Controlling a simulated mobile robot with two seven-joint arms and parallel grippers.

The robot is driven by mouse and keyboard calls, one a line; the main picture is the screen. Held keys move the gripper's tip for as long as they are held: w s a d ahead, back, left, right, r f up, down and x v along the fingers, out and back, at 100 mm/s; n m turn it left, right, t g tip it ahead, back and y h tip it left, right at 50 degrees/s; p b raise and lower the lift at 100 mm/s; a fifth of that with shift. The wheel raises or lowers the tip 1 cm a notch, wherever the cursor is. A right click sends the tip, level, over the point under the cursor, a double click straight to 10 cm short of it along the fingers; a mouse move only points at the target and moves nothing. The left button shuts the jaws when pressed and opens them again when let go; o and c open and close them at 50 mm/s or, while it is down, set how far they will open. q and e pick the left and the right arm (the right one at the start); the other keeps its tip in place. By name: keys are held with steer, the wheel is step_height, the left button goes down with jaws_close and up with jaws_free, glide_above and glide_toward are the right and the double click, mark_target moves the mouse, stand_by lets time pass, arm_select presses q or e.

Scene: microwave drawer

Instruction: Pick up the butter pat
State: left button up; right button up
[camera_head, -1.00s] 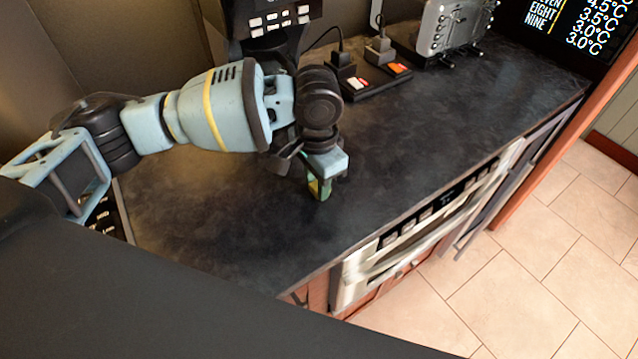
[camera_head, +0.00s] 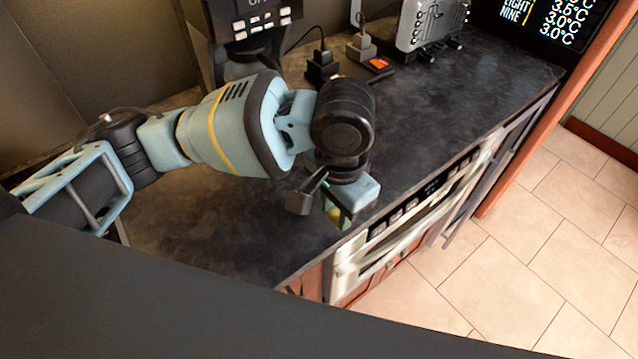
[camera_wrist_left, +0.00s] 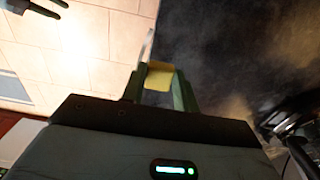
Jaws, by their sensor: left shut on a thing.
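The butter pat (camera_wrist_left: 158,77) is a small yellow block held between the green fingertips of my left gripper (camera_wrist_left: 160,84) in the left wrist view. In the head view a bit of the yellow butter pat (camera_head: 334,217) shows below the wrist, mostly hidden by the gripper's light blue and green parts. My left gripper (camera_head: 337,212) is shut on it and appears over the counter's front edge in that view. Its height above the counter is hard to tell.
The dark counter (camera_head: 430,120) is mostly clear. A toaster (camera_head: 432,25), plugged-in cords with a power strip (camera_head: 378,66) and a coffee machine (camera_head: 255,20) stand at the back. An oven front (camera_head: 400,230) is below the counter edge, with tiled floor (camera_head: 540,250) beyond.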

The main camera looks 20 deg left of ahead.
arm_select(q)
steer(key=shift+s+d+r, duration=0.2)
steer(key=shift+s+d, duration=1.25)
steer(key=shift+s, duration=0.1)
steer(key=shift+a, duration=0.1)
steer(key=w+a+n, duration=0.1)
steer(key=a+n, duration=0.1)
steer(key=a, duration=0.3)
steer(key=w+a+n, duration=0.1)
steer(key=a+n, duration=0.1)
steer(key=a, duration=0.4)
steer(key=w+a+f+n, duration=0.1)
steer(key=a+n, duration=0.2)
steer(key=a, duration=0.3)
steer(key=shift+a, duration=0.2)
steer(key=shift+a+n, duration=0.3)
steer(key=shift+a, duration=0.15)
steer(key=shift+s+d, duration=0.1)
